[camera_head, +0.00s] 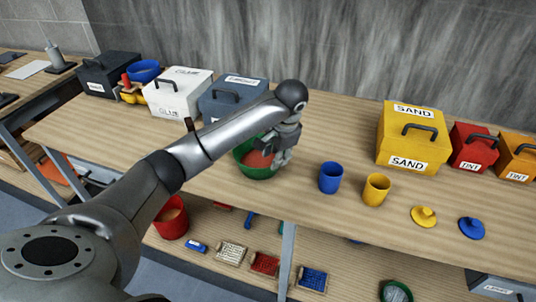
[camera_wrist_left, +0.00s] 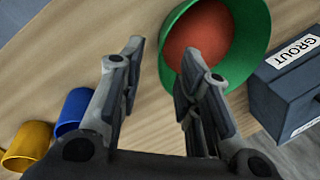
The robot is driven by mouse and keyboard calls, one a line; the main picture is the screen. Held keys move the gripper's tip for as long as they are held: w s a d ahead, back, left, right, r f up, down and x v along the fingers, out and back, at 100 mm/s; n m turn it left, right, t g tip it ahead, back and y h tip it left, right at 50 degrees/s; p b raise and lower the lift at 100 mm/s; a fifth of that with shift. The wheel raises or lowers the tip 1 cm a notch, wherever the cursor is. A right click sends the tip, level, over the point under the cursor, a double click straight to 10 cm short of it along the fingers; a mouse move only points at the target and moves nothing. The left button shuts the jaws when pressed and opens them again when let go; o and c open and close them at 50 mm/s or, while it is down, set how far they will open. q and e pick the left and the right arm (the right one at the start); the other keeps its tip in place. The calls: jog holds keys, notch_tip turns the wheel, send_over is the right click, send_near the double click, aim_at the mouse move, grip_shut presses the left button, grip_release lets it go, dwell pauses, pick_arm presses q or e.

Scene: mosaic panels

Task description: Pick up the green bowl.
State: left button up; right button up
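The green bowl (camera_head: 254,160) stands upright on the wooden table in the head view, with reddish-orange contents. It also shows at the top of the left wrist view (camera_wrist_left: 246,40). My left gripper (camera_head: 279,160) is at the right side of the bowl and hides part of it. In the left wrist view my left gripper (camera_wrist_left: 165,58) has its two fingers spread apart. One finger overlaps the bowl's wall and contents, and the other is outside the bowl, over the table. Nothing is clamped between them. My right gripper is not in view.
A dark grout box (camera_head: 232,97) stands close behind the bowl. A blue cup (camera_head: 330,177) and a yellow cup (camera_head: 376,189) stand to the right. Yellow sand box (camera_head: 410,137) is further right. A lower shelf holds a red bucket (camera_head: 171,221). Bare table (camera_head: 100,130) lies left.

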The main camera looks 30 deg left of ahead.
aim_at(269, 176)
pick_arm(q)
jog(key=x, duration=0.3)
jog(key=p+x, duration=0.1)
jog(key=shift+s+a+f, duration=0.15)
jog(key=shift+a+f, duration=0.1)
jog(key=shift+a, duration=0.1)
jog(key=shift+f, duration=0.25)
jog(key=p+x, duration=0.1)
jog(key=x, duration=0.3)
jog(key=shift+w+f+p, duration=0.15)
jog(key=shift+w+p, duration=0.2)
jog(key=shift+w, duration=0.05)
jog(key=shift+a+f, duration=0.15)
jog(key=shift+f, duration=0.3)
jog(key=c, duration=0.7)
grip_shut()
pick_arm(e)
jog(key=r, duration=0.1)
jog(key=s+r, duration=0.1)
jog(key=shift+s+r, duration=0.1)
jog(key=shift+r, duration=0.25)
pick_arm(q)
jog(key=shift+w, duration=0.1)
